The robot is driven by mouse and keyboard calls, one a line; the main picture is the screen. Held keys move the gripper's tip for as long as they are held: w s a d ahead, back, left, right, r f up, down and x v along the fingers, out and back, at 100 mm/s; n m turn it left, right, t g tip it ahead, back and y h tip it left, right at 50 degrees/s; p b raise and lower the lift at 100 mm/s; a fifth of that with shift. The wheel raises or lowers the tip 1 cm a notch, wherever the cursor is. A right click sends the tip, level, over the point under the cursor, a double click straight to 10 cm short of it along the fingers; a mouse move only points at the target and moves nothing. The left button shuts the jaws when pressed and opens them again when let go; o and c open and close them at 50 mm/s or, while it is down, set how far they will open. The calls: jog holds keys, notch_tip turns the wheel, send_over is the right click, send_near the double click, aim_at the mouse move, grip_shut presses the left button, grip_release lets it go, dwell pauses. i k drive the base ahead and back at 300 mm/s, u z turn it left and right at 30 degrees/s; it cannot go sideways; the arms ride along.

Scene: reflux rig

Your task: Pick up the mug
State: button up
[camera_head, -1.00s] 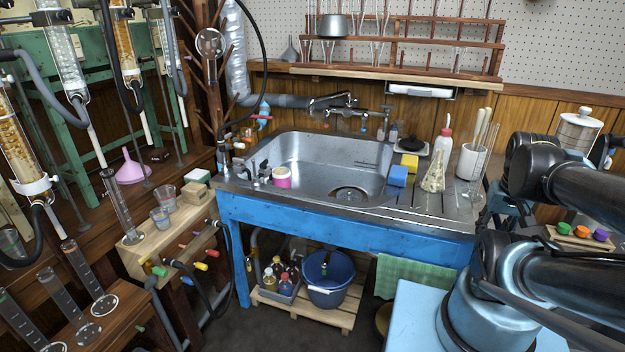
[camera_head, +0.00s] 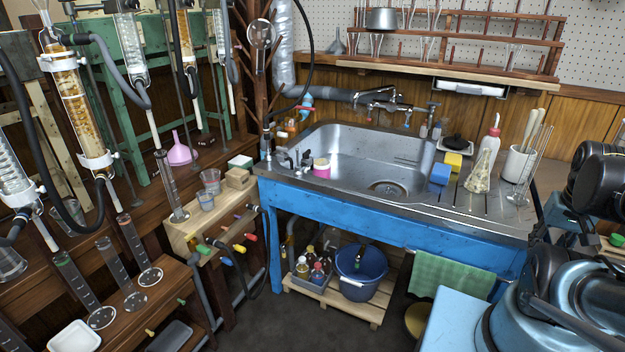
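I cannot make out a clear mug in this view. A small pink and white round thing (camera_head: 321,168) stands on the near left rim of the sink; I cannot tell whether it is a mug. A white cup-like holder (camera_head: 517,164) with long-handled tools in it stands on the right of the drainboard; no handle shows on it. My arm's blue and black links show at the right edge, but my gripper is out of view.
A steel sink (camera_head: 335,134) sits on a blue frame, with a blue bucket (camera_head: 361,272) below. A wooden bench (camera_head: 170,232) with beakers and cylinders stands left of it. A white tray (camera_head: 73,336) lies at lower left. Dark floor is free in front.

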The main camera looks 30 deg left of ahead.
aim_at(317, 172)
jog(key=k, duration=0.7)
jog(key=u, duration=1.35)
jog(key=i, duration=1)
jog(key=z, duration=0.05)
